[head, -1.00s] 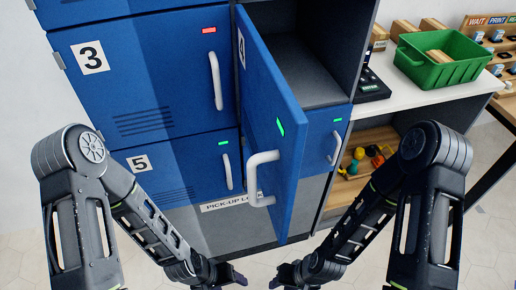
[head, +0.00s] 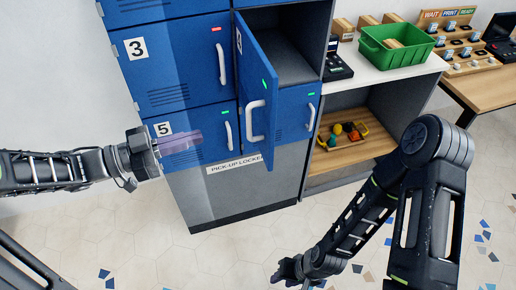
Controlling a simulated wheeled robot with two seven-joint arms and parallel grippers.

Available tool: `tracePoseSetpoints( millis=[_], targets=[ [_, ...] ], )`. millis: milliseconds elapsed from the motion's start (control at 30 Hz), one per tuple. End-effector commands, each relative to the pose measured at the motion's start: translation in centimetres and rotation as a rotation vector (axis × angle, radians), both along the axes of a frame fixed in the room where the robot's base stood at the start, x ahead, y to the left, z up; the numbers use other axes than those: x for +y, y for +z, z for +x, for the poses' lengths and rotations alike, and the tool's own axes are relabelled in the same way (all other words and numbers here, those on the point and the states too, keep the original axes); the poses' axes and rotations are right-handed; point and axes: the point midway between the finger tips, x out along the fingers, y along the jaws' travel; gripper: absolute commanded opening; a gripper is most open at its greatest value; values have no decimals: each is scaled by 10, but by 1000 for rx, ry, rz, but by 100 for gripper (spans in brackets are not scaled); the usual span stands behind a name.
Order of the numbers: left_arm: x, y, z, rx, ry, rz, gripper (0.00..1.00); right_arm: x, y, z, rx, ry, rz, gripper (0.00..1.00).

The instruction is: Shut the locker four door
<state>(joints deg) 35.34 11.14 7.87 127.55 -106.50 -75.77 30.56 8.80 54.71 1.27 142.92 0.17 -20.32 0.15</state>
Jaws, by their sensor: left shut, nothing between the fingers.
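The blue locker four door (head: 258,75) stands open. It is hinged at its left edge and swings out toward me, with a white handle (head: 256,121) and a green light on its face. The dark locker four compartment (head: 290,62) shows to its right. My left gripper (head: 182,142) is shut and empty, pointing right in front of the locker five door (head: 205,146), left of the open door and apart from it. My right gripper (head: 284,272) hangs low over the floor at the bottom centre, well below the door; its fingers are too dark to read.
The locker three door (head: 180,68) is closed with a red light. At right are a white counter (head: 385,75) with a green bin (head: 396,46), and a shelf with a small tray (head: 343,136) of colourful items. The tiled floor in front is clear.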

Motion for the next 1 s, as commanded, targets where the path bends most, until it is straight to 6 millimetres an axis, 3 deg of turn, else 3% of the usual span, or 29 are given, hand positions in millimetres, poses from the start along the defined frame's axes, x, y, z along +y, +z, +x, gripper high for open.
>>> tracePoseSetpoints(
  millis=[67,133,667,867,1000],
  targets=[
    [-7,2,-19,25,-89,-17,0,0,-1,1,-1,-1,0,34],
    [-10,6,-26,48,-118,-46,0,0,-1,1,-1,-1,0,34],
    [-18,6,-23,59,-115,-51,0,0,0,1,-1,0,0,34],
    [-40,7,-17,59,-116,-53,0,0,1,1,-1,-1,0,34],
    [-67,8,-9,61,-118,-53,0,0,8,0,2,-2,-2,34]
  ],
)
